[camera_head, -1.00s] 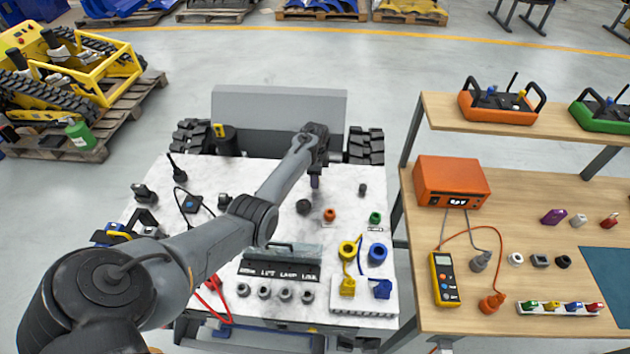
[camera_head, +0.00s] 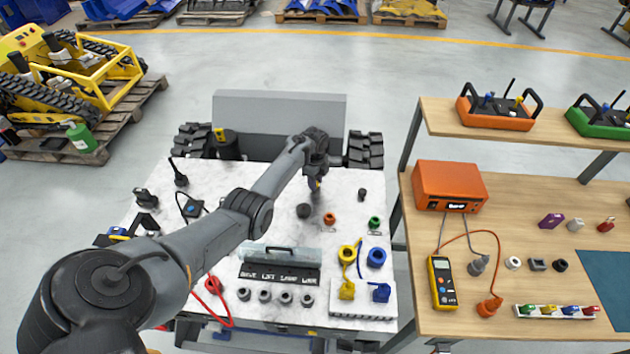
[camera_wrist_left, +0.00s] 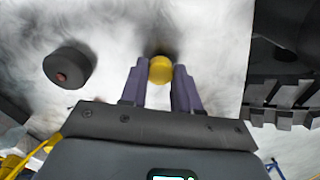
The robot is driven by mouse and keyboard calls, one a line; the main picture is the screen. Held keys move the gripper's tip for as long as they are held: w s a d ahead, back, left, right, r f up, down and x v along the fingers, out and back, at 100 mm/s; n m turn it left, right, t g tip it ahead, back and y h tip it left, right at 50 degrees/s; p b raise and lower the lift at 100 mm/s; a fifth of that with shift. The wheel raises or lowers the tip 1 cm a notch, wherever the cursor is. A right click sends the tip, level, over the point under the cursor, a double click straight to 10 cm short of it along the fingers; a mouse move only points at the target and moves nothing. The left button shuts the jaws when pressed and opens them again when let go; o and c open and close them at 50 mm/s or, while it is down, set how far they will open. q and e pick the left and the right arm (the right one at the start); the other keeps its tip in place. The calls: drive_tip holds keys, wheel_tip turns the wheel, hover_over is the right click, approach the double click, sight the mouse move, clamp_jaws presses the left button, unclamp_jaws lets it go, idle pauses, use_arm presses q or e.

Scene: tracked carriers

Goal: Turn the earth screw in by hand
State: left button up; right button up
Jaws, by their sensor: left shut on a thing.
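My left gripper (camera_head: 316,187) reaches down over the far middle of the white marbled deck (camera_head: 240,180). In the left wrist view its two purple-grey fingers (camera_wrist_left: 159,85) are shut on a round yellow head (camera_wrist_left: 161,69), which I take for the earth screw. The fingers stand on either side of it, over the white surface. The screw's shank and the place below it are hidden by the head. My right gripper is not in view.
A black round knob (camera_head: 304,211) stands close to the gripper and shows in the left wrist view (camera_wrist_left: 69,66). An orange ring (camera_head: 329,218), a green ring (camera_head: 375,222) and a black post (camera_head: 362,194) are nearby. A workbench (camera_head: 530,230) stands at right.

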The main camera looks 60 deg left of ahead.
use_arm(q)
drive_tip(key=m, duration=0.4)
drive_tip(key=shift+m+b, duration=0.3)
drive_tip(key=m+b, duration=0.1)
drive_tip(key=m, duration=0.1)
drive_tip(key=shift+f+m, duration=0.15)
drive_tip(key=shift+m, duration=0.15)
drive_tip(key=m+b, duration=0.3)
drive_tip(key=m, duration=0.2)
drive_tip(key=shift+f, duration=0.1)
drive_tip(key=shift+m, duration=0.7)
drive_tip(key=shift+r+m, duration=0.25)
drive_tip(key=shift+m, duration=0.05)
